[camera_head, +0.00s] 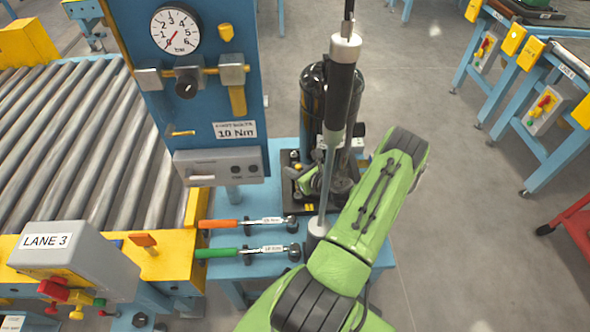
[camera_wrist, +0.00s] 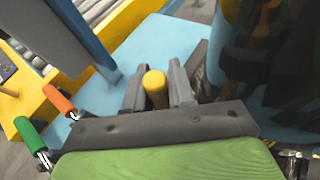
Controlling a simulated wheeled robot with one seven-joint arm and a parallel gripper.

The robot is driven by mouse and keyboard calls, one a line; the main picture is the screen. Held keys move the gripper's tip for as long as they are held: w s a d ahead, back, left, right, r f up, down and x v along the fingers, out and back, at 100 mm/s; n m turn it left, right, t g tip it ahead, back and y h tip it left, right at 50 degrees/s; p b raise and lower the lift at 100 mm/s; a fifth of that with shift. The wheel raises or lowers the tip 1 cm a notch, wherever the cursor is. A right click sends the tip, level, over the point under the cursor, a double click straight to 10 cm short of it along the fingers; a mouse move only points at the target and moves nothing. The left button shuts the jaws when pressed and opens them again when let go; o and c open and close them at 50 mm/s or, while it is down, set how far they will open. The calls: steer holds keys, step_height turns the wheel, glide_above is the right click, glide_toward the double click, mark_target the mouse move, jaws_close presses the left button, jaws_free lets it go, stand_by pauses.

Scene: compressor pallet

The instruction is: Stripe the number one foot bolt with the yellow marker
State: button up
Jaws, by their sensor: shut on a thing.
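My gripper (camera_wrist: 157,84) shows in the wrist view with its dark jaws either side of a yellow marker (camera_wrist: 155,90), shut on it. The marker's yellow end sticks up between the jaws; its tip is not visible. In the head view my green arm reaches toward the black compressor (camera_head: 313,92), which stands upright on a dark pallet (camera_head: 291,195) on the blue bench. My gripper is mostly hidden there behind the hanging tool and my arm. The number one foot bolt cannot be made out in either view.
A hanging tool (camera_head: 341,95) with a black grip crosses in front of the compressor. Orange-handled (camera_head: 220,224) and green-handled (camera_head: 218,253) wrenches lie on the blue bench (camera_head: 262,208). A blue gauge panel (camera_head: 215,90) stands at left, beside the roller conveyor (camera_head: 75,140).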

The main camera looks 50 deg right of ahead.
steer(key=shift+f, duration=0.35)
step_height(320, 180, up, 5)
steer(key=p, duration=0.4)
stand_by(0.4)
